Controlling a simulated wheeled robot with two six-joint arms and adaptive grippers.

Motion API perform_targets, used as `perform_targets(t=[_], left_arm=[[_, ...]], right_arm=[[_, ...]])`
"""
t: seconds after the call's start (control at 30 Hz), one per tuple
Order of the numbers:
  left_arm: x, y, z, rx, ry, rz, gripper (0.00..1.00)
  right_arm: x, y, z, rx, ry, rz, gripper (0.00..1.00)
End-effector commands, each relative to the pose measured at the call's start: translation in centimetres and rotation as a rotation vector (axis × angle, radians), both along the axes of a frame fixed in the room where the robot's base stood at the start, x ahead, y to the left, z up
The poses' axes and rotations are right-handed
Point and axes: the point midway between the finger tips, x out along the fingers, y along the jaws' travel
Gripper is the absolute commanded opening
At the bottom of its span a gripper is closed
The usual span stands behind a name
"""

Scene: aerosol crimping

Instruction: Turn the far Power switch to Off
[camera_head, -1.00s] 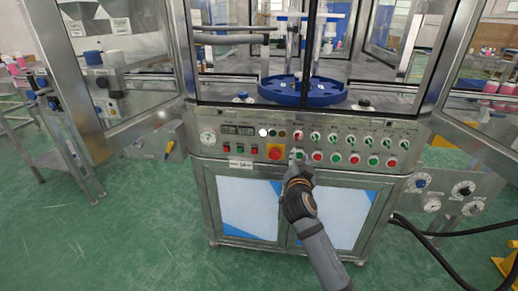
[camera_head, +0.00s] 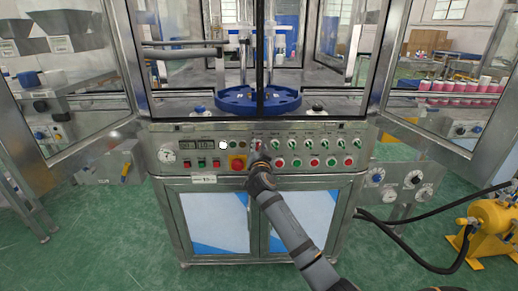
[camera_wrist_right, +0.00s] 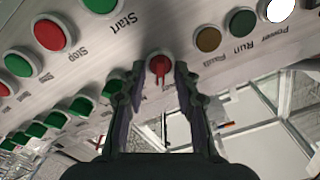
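A red rotary switch (camera_head: 258,143) sits at the left end of the upper switch row on the machine's front panel. Its label is too small to read in the head view. In the right wrist view the red switch (camera_wrist_right: 159,66) shows between my fingertips, its handle pointing down in the picture. My right gripper (camera_head: 259,161) is in front of the panel, just below that switch in the head view. In the right wrist view the right gripper (camera_wrist_right: 160,72) has its fingers apart, one on each side of the switch; contact cannot be told. My left gripper is not in view.
Green-handled switches (camera_head: 314,146) continue the row to the right, with red and green buttons (camera_head: 296,162) below. Indicator lamps (camera_wrist_right: 243,22) sit nearby. Glass doors (camera_head: 436,75) stand open.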

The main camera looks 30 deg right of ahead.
Motion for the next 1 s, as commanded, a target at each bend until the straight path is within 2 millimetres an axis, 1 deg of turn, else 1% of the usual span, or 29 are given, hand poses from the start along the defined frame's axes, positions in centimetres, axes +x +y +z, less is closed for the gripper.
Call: perform_targets(t=[0.13,0.37,0.77,1.0], left_arm=[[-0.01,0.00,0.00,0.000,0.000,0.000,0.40],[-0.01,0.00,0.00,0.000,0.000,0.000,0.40],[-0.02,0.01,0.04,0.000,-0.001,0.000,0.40],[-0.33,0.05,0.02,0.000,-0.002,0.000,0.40]], right_arm=[[-0.02,0.01,0.01,0.000,0.000,0.000,0.31],[-0.03,0.03,0.02,0.000,0.000,0.001,0.00],[-0.04,0.05,0.02,-0.017,0.010,0.000,0.00],[0.00,0.12,0.07,-0.115,0.072,0.001,0.00]])
